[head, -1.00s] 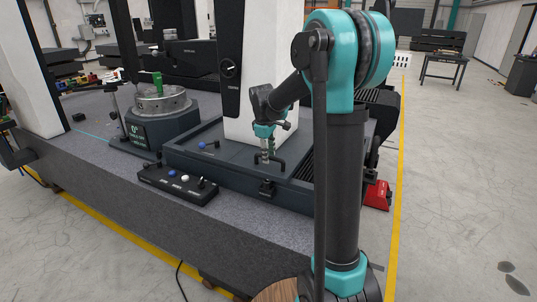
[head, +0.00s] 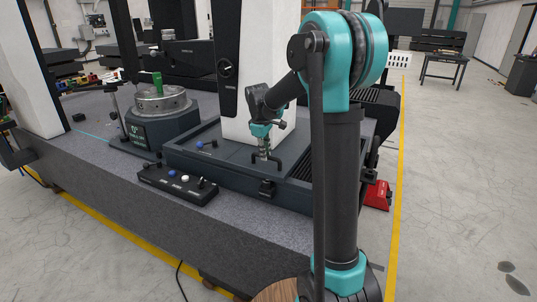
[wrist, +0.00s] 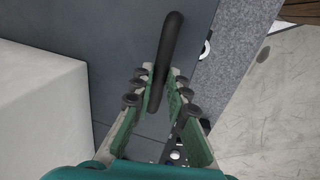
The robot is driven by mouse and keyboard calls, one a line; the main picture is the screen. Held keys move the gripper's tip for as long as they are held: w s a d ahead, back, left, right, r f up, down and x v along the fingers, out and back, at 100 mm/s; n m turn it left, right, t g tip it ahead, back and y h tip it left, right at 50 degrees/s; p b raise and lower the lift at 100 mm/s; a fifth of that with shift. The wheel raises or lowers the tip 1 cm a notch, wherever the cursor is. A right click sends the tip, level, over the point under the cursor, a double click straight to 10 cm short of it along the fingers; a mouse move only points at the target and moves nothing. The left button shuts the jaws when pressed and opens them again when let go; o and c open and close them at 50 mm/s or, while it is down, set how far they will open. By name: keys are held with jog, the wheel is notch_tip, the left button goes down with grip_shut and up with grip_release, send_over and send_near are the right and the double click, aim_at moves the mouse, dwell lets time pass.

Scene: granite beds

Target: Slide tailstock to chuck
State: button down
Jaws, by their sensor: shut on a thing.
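The round metal chuck (head: 162,101) sits on a dark block (head: 165,128) at the left of the granite bed. The tall white column (head: 262,110), which I take to be the tailstock, stands on a dark carriage to the right of the chuck, with a gap between them. My gripper (head: 263,153) is low in front of the column, shut on a black bar handle (head: 275,163) on the carriage top. In the wrist view, the handle (wrist: 170,45) runs between the two green-padded fingers of my gripper (wrist: 160,88). My arm hides part of the carriage's right side.
A black control box (head: 178,183) with knobs lies on the granite bed (head: 110,180) in front of the carriage. A blue-knobbed lever (head: 203,144) is on the carriage's left part. A red box (head: 378,195) is on the floor at right. The right floor is mostly clear.

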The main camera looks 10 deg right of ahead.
jog(key=w+a, duration=0.3)
jog(key=a, duration=0.1)
jog(key=w+a, duration=0.3)
jog(key=a, duration=0.1)
jog(key=w+a, duration=0.3)
jog(key=a, duration=0.2)
jog(key=shift+w, duration=0.15)
jog(key=c, duration=1.5)
grip_release()
jog(key=shift+r, duration=0.1)
jog(key=r, duration=0.4)
jog(key=s+a+r, duration=0.1)
jog(key=r, duration=0.2)
jog(key=s+r, duration=0.1)
jog(key=r, duration=0.3)
jog(key=shift+a+r, duration=0.2)
jog(key=shift+r, duration=0.15)
